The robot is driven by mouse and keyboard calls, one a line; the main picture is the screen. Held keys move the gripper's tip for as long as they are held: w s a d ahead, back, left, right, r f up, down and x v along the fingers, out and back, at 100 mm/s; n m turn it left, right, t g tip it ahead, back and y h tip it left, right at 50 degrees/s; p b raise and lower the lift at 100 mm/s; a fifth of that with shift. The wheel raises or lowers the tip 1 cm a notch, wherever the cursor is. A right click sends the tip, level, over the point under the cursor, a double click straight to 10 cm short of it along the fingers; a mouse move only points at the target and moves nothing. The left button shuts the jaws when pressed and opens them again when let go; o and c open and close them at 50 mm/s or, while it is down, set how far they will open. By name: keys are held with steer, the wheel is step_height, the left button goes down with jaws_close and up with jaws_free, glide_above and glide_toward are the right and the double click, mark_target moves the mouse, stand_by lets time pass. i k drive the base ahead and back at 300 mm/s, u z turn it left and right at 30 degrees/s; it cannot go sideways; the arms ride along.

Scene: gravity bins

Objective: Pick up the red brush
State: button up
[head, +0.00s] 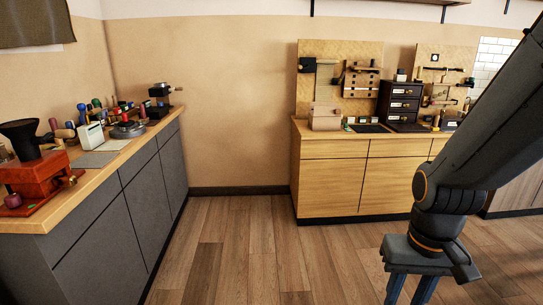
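My gripper (410,291) hangs at the lower right, pointing down over the wooden floor. Its two blue-grey fingers are apart with floor showing between them, and no object shows there; the tips are near the bottom edge of the picture. It is far from both counters. I cannot make out a red brush for certain. Several small red, blue and green items stand at the back of the left counter (88,176), too small to tell apart.
A red grinder (38,180) with a black hopper stands at the near end of the left counter. A wooden cabinet (333,188) with a dark drawer box (403,104) and pegboards stands at the back right. The floor (245,240) between is clear.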

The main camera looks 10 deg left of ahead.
mark_target(144, 120)
steer(key=u, duration=0.2)
steer(key=i, duration=1.8)
steer(key=u, duration=0.95)
steer(key=i, duration=1.8)
steer(key=u, duration=0.6)
steer(key=i, duration=0.3)
steer(key=u, duration=0.15)
